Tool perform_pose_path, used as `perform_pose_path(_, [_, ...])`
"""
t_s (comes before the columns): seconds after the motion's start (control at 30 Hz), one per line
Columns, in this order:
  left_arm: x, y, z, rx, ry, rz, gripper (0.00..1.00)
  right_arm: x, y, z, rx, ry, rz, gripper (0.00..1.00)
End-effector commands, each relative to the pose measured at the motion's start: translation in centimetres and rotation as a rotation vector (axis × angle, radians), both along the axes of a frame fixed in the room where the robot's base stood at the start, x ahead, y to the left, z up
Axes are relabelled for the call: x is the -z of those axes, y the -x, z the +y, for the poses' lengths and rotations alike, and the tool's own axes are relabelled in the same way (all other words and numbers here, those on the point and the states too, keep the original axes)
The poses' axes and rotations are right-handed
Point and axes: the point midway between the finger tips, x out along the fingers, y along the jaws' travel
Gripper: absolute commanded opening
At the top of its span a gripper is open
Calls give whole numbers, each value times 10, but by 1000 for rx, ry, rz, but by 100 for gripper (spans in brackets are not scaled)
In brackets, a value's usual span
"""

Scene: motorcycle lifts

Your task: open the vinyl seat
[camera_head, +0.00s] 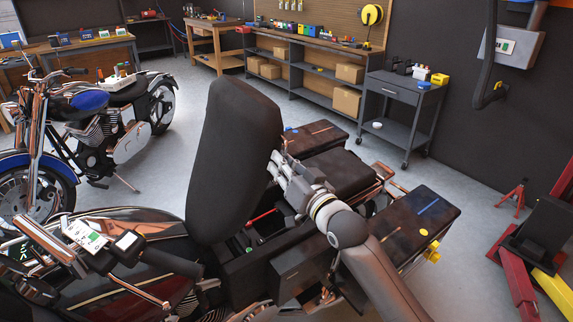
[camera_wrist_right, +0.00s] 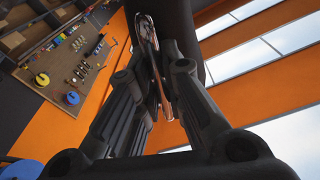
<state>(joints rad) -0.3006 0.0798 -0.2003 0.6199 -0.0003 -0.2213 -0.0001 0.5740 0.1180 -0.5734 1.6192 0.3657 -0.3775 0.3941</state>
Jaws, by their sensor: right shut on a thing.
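The black vinyl seat (camera_head: 235,150) stands raised, nearly upright, on the motorcycle in the middle of the head view. The open compartment (camera_head: 262,230) beneath it shows, with a red item inside. My right gripper (camera_head: 276,163) is at the seat's right edge. In the right wrist view my right gripper (camera_wrist_right: 158,62) is shut on a shiny metal piece (camera_wrist_right: 149,40) by the dark seat (camera_wrist_right: 178,22). How that piece joins the seat is hidden by the fingers. My left gripper is not in view.
Saddlebags (camera_head: 425,220) and a rear seat pad (camera_head: 337,173) lie behind and below my right arm. A blue motorcycle (camera_head: 95,125) stands left. A grey cart (camera_head: 400,110) and workbench (camera_head: 300,45) are at the back. Red lift parts (camera_head: 512,275) are right. Floor between is clear.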

Motion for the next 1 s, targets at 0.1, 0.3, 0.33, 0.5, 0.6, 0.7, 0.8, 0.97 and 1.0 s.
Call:
perform_pose_path(0.1, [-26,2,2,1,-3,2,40,-11,19,22,-4,53,-20,0])
perform_pose_path(0.3, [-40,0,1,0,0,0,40,-21,39,45,7,123,-75,0])
perform_pose_path(0.33, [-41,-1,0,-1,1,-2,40,-22,41,47,9,133,-82,0])
perform_pose_path(0.5, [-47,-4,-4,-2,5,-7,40,-26,49,57,16,166,-107,0])
perform_pose_path(0.6, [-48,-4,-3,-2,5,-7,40,-26,52,59,19,175,-113,0])
perform_pose_path(0.7, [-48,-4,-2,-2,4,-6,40,-27,53,60,20,179,-116,0])
perform_pose_path(0.8, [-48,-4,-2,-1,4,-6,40,-27,53,60,20,180,-118,0])
perform_pose_path(0.97, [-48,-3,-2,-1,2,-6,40,-26,53,60,21,181,-118,0])
perform_pose_path(1.0, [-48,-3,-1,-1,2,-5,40,-26,52,60,21,181,-118,0])
